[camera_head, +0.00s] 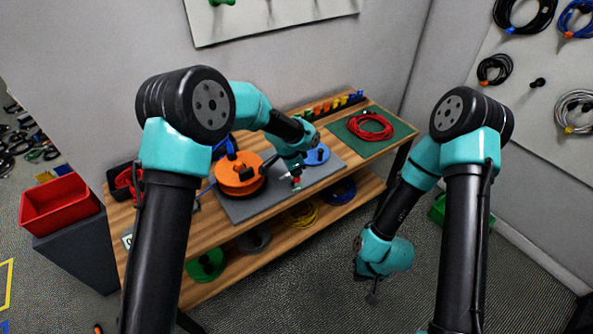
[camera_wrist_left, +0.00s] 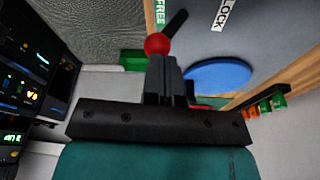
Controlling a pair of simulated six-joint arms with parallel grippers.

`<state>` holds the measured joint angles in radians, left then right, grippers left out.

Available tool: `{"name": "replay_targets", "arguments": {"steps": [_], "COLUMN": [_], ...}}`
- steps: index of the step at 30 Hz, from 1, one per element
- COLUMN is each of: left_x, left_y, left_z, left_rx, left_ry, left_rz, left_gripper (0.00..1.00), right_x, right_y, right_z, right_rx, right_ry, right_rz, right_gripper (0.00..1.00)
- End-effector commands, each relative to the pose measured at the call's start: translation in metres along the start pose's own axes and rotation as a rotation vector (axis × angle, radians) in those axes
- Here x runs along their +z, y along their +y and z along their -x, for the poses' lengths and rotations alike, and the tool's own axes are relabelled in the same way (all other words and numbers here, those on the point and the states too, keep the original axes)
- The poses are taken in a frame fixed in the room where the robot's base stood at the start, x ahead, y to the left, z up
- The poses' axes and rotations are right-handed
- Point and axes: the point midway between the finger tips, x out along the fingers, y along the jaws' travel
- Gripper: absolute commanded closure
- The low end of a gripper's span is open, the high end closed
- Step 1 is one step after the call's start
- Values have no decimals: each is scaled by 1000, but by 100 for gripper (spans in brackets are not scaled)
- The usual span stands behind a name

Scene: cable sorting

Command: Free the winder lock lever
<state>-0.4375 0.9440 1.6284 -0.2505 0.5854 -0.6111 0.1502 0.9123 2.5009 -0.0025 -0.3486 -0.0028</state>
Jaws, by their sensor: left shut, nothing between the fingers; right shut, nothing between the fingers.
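The lock lever's red ball knob (camera_wrist_left: 158,43) is in the left wrist view, on a black rod slanting up to the right. The knob lies close to the green FREE label (camera_wrist_left: 159,12); the white LOCK label (camera_wrist_left: 225,13) is further right. My left gripper (camera_wrist_left: 160,62) is shut and empty, its fingertips right at the knob; I cannot tell whether they touch. In the head view my left gripper (camera_head: 296,181) is over the front of the grey winder plate (camera_head: 245,207), between the orange reel (camera_head: 240,178) and the blue disc (camera_head: 316,155). My right gripper (camera_head: 372,296) is shut and empty, hanging off the bench.
A red cable coil (camera_head: 370,125) lies on a green mat (camera_head: 393,145) at the bench's right end. A red bin (camera_head: 60,205) stands at the left. Cable coils and a green reel (camera_head: 206,264) are on the lower shelf. The floor around my right gripper is clear.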

Motion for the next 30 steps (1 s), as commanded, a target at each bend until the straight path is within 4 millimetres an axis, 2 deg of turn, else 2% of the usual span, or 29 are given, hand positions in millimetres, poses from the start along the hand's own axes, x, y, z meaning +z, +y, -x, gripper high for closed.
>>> {"name": "replay_targets", "arguments": {"steps": [9, 22, 26, 30], "left_x": [3, 3, 2, 0], "left_y": [-11, -13, -17, -24], "left_z": [-1, 0, 8, 25], "left_rx": [0, 0, -2, -5], "left_ry": [0, 0, 2, 3], "left_rz": [0, 0, 4, 11], "left_gripper": [100, 100, 100, 100], "right_x": [0, 0, 0, 0], "right_y": [0, 0, 0, 0], "right_z": [0, 0, 0, 0], "right_rx": [0, 0, 0, 0], "right_ry": [0, 0, 0, 0], "right_rz": [0, 0, 0, 0], "right_gripper": [100, 100, 100, 100]}}
